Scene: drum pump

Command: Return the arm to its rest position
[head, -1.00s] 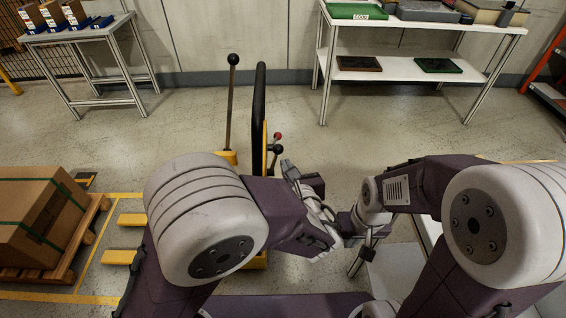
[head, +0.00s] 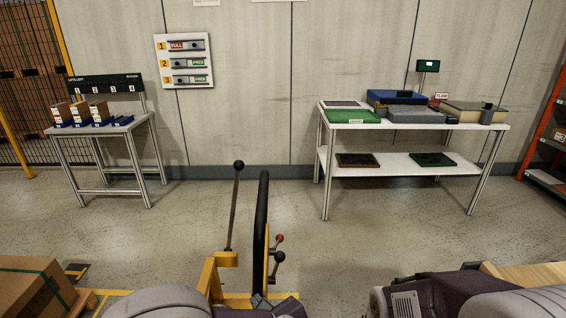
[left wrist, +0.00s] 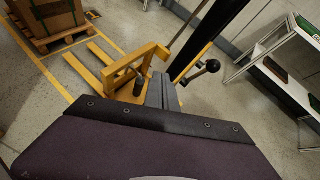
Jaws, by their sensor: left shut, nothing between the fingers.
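My left gripper (head: 260,299) shows at the bottom of the head view, in front of the yellow hand-operated stacker (head: 226,260). In the left wrist view its two dark fingers (left wrist: 162,92) lie together, shut, with nothing between them. The stacker's yellow frame (left wrist: 118,72) and black mast are just beyond the fingers in that view; I cannot tell whether they touch.
A white two-shelf table (head: 345,126) with trays and cases stands at back right. A smaller table (head: 98,130) with small boxes stands at back left. A carton (head: 25,290) on a wooden pallet is at lower left. The floor between the tables and stacker is clear.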

